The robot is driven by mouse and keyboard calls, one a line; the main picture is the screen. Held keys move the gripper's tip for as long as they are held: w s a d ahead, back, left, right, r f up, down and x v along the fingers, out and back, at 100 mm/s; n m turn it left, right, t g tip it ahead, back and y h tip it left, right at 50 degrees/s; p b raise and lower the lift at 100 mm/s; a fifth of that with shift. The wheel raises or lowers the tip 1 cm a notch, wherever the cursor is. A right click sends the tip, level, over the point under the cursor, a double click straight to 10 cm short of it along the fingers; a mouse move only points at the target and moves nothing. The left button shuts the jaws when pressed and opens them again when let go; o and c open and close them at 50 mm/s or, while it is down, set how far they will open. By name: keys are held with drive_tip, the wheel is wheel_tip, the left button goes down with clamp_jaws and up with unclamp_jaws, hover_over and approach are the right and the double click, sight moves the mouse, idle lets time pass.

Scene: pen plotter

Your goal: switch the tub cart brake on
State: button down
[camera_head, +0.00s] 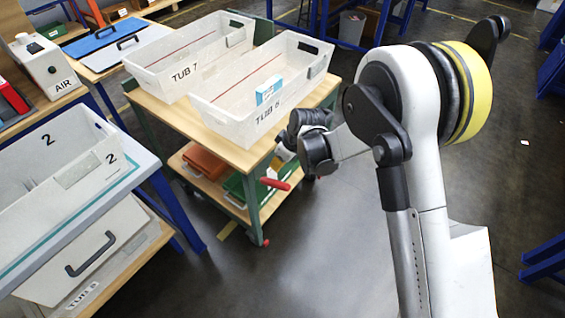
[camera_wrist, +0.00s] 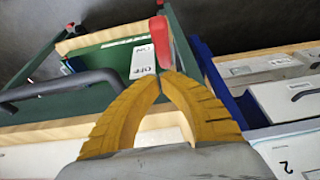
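The tub cart (camera_head: 240,150) has a wooden top and green legs. Its red brake lever (camera_head: 274,184) sticks out at the cart's near right end, below the top. In the wrist view the red lever (camera_wrist: 172,42) stands just beyond my fingertips, beside a white OFF/ON label (camera_wrist: 143,62). I cannot tell which setting it is at. My gripper (camera_wrist: 163,76) has yellow ribbed fingers whose tips meet, with nothing visible held between them. Whether the tips touch the lever is unclear.
Tub 7 (camera_head: 190,52) and tub 8 (camera_head: 208,117) stand on the cart top, with a small blue-and-white box (camera_head: 268,90) inside tub 8. An orange case (camera_head: 203,162) and a green case (camera_head: 236,189) lie on its lower shelf. A bench with tub 2 (camera_head: 85,165) is left.

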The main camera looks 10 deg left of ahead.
sight(280, 181)
wheel_tip(280, 181, down, 4)
drive_tip(key=shift+s+d+f+b, duration=0.1)
drive_tip(key=shift+d+f+b, duration=0.1)
drive_tip(key=shift+b, duration=0.7)
drive_tip(key=shift+s+d+f, duration=0.1)
drive_tip(key=shift+d+f, duration=0.15)
drive_tip(key=shift+f, duration=0.25)
